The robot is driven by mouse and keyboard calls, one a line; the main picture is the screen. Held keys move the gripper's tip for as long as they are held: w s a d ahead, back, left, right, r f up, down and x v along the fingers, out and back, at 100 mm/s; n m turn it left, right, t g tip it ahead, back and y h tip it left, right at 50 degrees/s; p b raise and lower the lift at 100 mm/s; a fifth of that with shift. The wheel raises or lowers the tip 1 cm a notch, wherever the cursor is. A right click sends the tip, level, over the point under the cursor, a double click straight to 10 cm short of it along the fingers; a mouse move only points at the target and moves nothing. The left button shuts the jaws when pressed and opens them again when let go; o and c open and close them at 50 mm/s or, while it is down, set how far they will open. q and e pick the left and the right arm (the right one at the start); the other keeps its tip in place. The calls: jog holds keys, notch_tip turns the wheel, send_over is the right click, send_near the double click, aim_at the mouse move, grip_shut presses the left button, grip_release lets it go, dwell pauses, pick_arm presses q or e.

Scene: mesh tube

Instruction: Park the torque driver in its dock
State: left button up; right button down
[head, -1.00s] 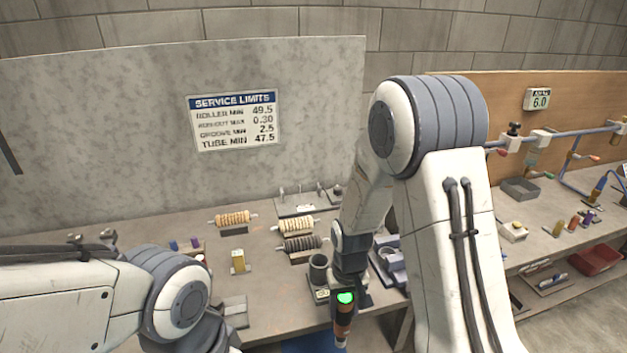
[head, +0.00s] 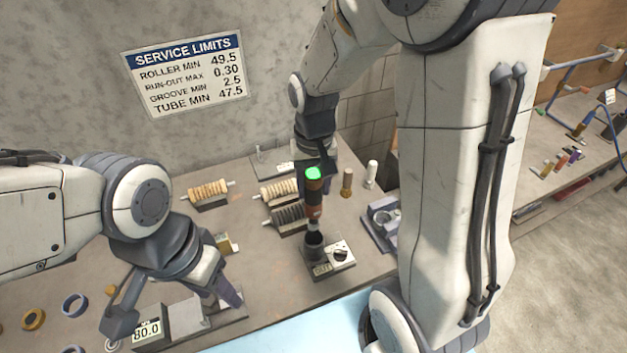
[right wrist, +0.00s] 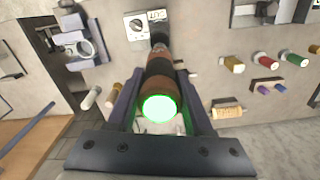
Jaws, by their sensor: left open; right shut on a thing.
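The torque driver (head: 313,200) is orange-brown and dark with a lit green cap. My right gripper (head: 316,172) is shut on it and holds it nearly upright, tip down. The dock's dark round cup (head: 314,246) is directly below the driver in the head view. The tip is at the cup's mouth; I cannot tell whether it is inside or just above. In the right wrist view the driver (right wrist: 160,80) points away between the fingers, its green end toward the camera, hiding part of the cup. My left gripper (head: 173,303) is open at the front left.
A small box with a dial (head: 340,253) sits beside the cup. A dark grooved roller (head: 287,218) lies close behind it. A grey fixture (head: 380,222) stands to the right.

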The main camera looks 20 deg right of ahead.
jog(key=b, duration=0.4)
send_over(314, 222)
jog(key=shift+w+d+f, duration=0.1)
jog(key=shift+w+f, duration=0.1)
jog(key=shift+f, duration=1)
jog(key=shift+w+d+f, duration=0.1)
jog(key=shift+w+f, duration=0.05)
jog(key=shift+f, duration=1.05)
jog(key=shift+a+f, duration=0.1)
jog(key=shift+f, duration=0.2)
jog(key=shift+f+b, duration=2.1)
jog(key=shift+f, duration=1)
dwell(1.7)
